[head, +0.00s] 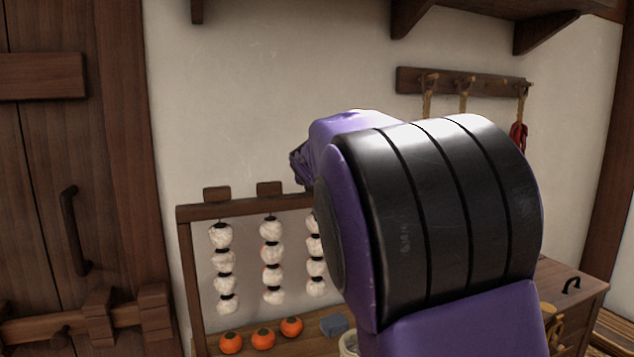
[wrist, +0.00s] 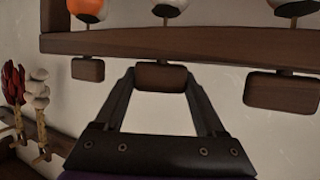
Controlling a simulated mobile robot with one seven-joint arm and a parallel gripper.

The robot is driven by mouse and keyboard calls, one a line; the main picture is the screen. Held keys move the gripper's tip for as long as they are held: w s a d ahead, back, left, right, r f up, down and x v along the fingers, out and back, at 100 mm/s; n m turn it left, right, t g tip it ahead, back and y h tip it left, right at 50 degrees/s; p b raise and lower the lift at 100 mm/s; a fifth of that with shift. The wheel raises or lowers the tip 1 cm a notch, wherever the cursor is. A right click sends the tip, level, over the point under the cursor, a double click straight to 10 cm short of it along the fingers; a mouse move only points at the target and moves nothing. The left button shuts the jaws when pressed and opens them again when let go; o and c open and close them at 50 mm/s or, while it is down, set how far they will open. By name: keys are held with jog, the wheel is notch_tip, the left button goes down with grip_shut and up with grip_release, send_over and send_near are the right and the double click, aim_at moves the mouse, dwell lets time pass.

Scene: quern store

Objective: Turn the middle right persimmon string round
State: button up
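Strings of whitish, dusted persimmons hang from the rail of a wooden rack (head: 188,214); wooden tabs stand above the rail. In the head view, the left string (head: 223,262) and middle left string (head: 271,260) are clear; the middle right string (head: 315,258) is partly behind my arm. The wrist view looks upside down; the middle right tab (wrist: 161,78) sits between my fingers, with no clear gap at either side. My gripper (wrist: 161,72) appears shut on that tab. In the head view, my arm hides the fingertips. An orange persimmon (wrist: 88,8) tops the string beside it.
A peg rail (head: 450,82) hangs on the wall at right, with red and pale bundles. A wooden door (head: 115,180) stands left. Neighbouring tabs (wrist: 89,69) flank my gripper.

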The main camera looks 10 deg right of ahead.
jog(key=c, duration=0.6)
jog(key=shift+d+f+y, duration=0.15)
jog(key=shift+f+y, duration=0.1)
jog(key=shift+y, duration=0.15)
jog(key=shift+n, duration=0.3)
jog(key=shift+f+n+y+b, duration=0.4)
jog(key=shift+n+y+b, duration=0.25)
jog(key=shift+n+y, duration=0.4)
jog(key=n+y+b, duration=0.1)
jog(key=b, duration=0.2)
jog(key=shift+f+y, duration=0.15)
jog(key=shift+y, duration=0.1)
jog(key=shift+r+n+y+b, duration=0.3)
jog(key=shift+n+y+b, duration=0.2)
jog(key=shift+b, duration=0.1)
jog(key=shift+r, duration=0.15)
